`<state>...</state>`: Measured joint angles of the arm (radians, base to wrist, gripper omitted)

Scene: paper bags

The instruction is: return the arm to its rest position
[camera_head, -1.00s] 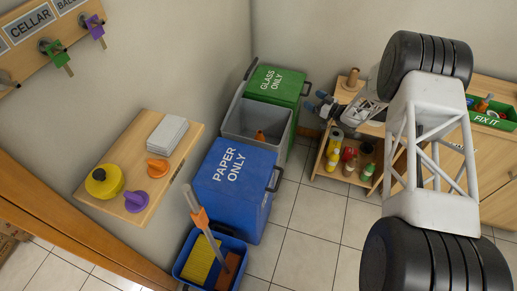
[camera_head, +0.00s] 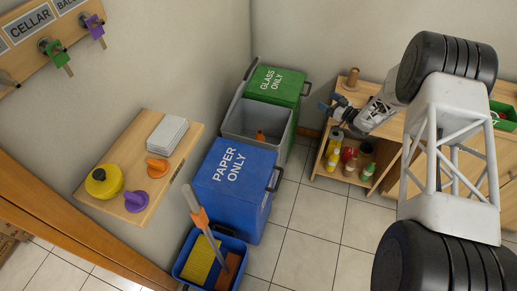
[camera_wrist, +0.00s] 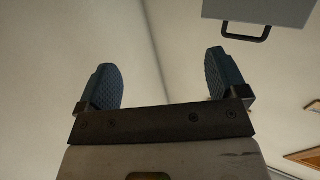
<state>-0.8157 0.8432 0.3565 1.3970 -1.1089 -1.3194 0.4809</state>
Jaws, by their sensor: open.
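My gripper (camera_head: 333,110) shows in the head view in front of the wooden cabinet, to the right of the grey bin. In the wrist view my gripper (camera_wrist: 160,88) has its two blue pads wide apart, with nothing between them. Behind the pads are plain pale surfaces. My arm reaches in from the right of the head view, with its large white link and black joints in the foreground.
A blue paper bin (camera_head: 235,190), a grey open bin (camera_head: 257,122) and a green glass bin (camera_head: 275,84) stand along the wall. A wooden cabinet (camera_head: 392,150) holds several bottles. A wall shelf (camera_head: 160,188) is at left.

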